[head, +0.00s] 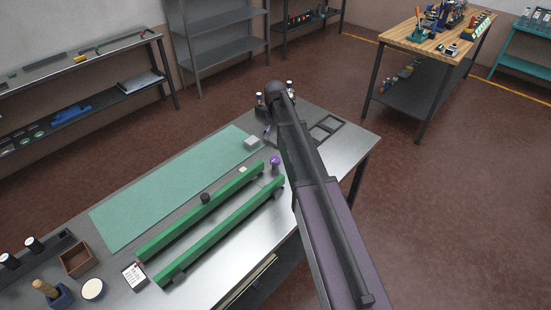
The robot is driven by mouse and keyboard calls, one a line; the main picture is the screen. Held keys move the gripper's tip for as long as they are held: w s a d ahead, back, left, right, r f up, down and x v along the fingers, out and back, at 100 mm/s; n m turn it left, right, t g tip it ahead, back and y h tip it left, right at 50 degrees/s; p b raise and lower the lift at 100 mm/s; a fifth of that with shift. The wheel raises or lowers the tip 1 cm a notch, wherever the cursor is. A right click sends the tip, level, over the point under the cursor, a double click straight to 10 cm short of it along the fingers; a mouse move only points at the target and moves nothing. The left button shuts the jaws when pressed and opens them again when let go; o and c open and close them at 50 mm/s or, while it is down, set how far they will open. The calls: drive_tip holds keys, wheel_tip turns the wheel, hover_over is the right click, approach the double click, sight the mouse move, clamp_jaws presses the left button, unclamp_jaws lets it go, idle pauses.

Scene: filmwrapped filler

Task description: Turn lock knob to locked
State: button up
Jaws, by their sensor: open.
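Two long green bars (225,227) lie side by side on the metal workbench, running from front left to back right. A dark round knob (205,198) stands on the farther bar, near its middle. A purple round-topped knob (274,161) stands by the far right end of the bars. I cannot tell which is the lock knob, and no lock marking is legible. My dark arm crosses the right part of the bench and hides what is behind it. I cannot make out my gripper or its fingers.
A pale green mat (165,190) covers the bench behind the bars. A small grey block (252,142) sits at its right end. A brown box (77,259), a round white-topped item (92,289) and a printed card (134,275) are at front left. A wooden-topped table (450,50) stands back right.

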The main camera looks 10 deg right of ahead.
sight(275, 159)
drive_tip(key=shift+f, duration=0.1)
idle(0.3)
wheel_tip(275, 159, down, 14)
drive_tip(key=b, duration=1.3)
drive_tip(key=shift+r+b, duration=0.2)
drive_tip(key=shift+b, duration=0.2)
drive_tip(key=shift+s, duration=0.1)
drive_tip(key=c, duration=1.1)
